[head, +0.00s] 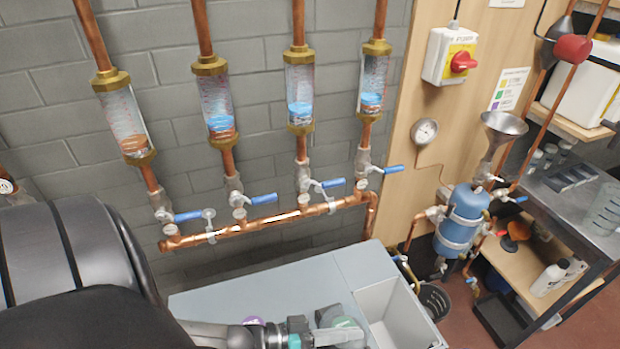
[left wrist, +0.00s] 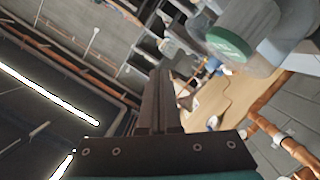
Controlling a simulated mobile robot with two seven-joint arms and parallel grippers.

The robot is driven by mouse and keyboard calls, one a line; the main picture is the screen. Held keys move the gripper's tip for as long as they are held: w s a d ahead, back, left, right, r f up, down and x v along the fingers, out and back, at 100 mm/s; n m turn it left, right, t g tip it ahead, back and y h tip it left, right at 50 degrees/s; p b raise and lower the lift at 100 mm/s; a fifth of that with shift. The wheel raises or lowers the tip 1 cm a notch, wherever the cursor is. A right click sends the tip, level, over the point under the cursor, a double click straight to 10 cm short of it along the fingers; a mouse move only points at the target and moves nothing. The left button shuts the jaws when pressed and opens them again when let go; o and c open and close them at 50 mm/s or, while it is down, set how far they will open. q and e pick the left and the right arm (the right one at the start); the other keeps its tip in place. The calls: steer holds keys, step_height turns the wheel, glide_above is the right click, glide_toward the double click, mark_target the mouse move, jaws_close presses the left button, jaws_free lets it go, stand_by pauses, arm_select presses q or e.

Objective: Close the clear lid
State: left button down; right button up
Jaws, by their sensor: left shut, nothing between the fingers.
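I cannot clearly make out a clear lid in either view. A grey cabinet (head: 270,287) stands below the copper pipes, with an open compartment (head: 388,310) at its right end. A grey part with a round green face (head: 343,322) is at the cabinet's front, and shows large at the upper right of the left wrist view (left wrist: 229,44). My left gripper (head: 338,338) is low in the head view, just beside this part; whether they touch is unclear. Its fingers are shut and empty in the left wrist view (left wrist: 160,95). My right gripper is not in view.
A purple round face (head: 252,321) shows partly behind my left arm. Copper pipes with blue-handled valves (head: 263,199) run along the wall behind the cabinet. A blue tank (head: 462,222) and a metal-topped bench (head: 580,200) stand at the right. The cabinet's rear top is clear.

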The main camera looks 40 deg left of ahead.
arm_select(q)
steer(key=shift+s+d+f+m+y+b, duration=0.15)
steer(key=shift+s+d+f+m+b, duration=0.2)
steer(key=shift+d+f+m, duration=0.6)
steer(key=shift+s+d+f+m+y+b, duration=0.2)
steer(key=shift+s+d+f+b, duration=0.25)
steer(key=shift+f, duration=1)
steer(key=shift+s+d+f+m+y+b, duration=0.15)
steer(key=shift+s+d+f+m+b, duration=0.15)
steer(key=shift+d+f+m, duration=0.65)
steer(key=shift+a+f+n, duration=0.15)
steer(key=shift+f+n, duration=0.15)
steer(key=shift+n, duration=0.1)
steer(key=shift+s, duration=0.1)
